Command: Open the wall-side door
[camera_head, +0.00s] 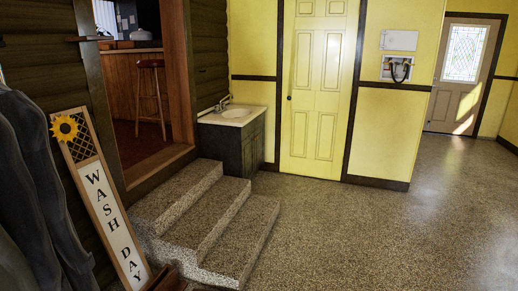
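A yellow panelled door (319,92) is set in the yellow wall beyond the steps, near the middle of the head view. It stands shut in its dark frame, with a small dark knob (290,98) at its left edge. A second, paler door (463,105) with a patterned glass pane is in the far wall at right and also looks shut. I cannot tell from the view alone which one is called wall-side. Neither of my grippers shows in this view.
Speckled stone steps (205,222) rise at left to an open doorway. A sink cabinet (234,138) stands between steps and yellow door. A "WASH DAY" sign (107,205) leans at left. The speckled floor (380,235) is clear in the middle and right.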

